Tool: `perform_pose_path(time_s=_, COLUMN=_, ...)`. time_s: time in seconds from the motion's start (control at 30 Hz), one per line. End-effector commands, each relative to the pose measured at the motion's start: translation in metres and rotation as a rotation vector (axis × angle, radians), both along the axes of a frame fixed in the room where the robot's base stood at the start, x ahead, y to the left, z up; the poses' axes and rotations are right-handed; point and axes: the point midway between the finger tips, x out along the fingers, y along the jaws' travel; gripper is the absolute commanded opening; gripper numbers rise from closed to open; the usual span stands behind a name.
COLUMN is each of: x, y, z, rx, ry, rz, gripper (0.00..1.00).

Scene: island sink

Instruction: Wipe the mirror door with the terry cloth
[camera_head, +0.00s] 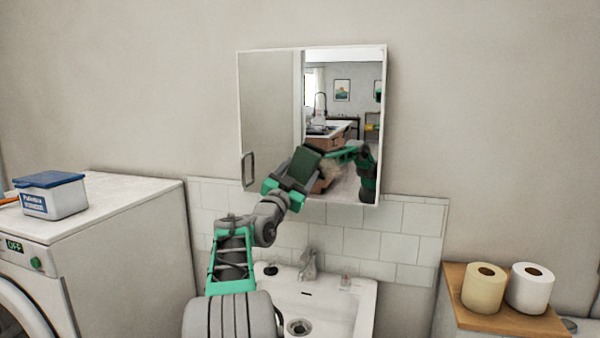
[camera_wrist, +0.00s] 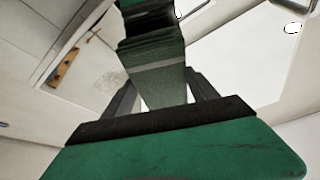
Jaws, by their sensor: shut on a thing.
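The mirror door (camera_head: 270,105) is the front of a white-framed wall cabinet above the sink, with a handle at its lower left. It looks shut. My gripper (camera_head: 318,163) is in front of its lower middle, and its reflection shows in the glass to the right. In the wrist view my gripper (camera_wrist: 160,88) is shut on the terry cloth (camera_wrist: 155,75), a dark grey-green strip with a paler band. The cloth extends towards its reflection; I cannot tell whether it touches the glass. A faint brownish smudge (camera_head: 331,169) shows beside my gripper. My arm hides part of the lower door.
The sink (camera_head: 335,305) with its tap (camera_head: 308,266) is below. A washing machine (camera_head: 110,225) with a blue-lidded tub (camera_head: 50,196) stands left. Two paper rolls (camera_head: 530,288) stand on a wooden top (camera_head: 510,322) at the right.

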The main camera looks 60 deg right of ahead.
Motion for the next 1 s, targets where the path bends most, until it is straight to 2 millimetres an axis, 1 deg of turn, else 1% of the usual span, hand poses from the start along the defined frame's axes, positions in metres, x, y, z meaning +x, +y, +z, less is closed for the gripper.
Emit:
perform_pose_path(time_s=0.83, x=0.002, y=-0.015, z=0.001, rx=-0.001, ry=0.0, rz=0.0, gripper=0.35)
perform_pose_path(time_s=0.93, x=-0.002, y=-0.016, z=-0.001, rx=-0.001, ry=-0.001, rz=-0.002, gripper=0.35)
perform_pose_path(time_s=1.0, x=-0.008, y=-0.017, z=-0.002, rx=-0.001, ry=-0.002, rz=-0.001, gripper=0.35)
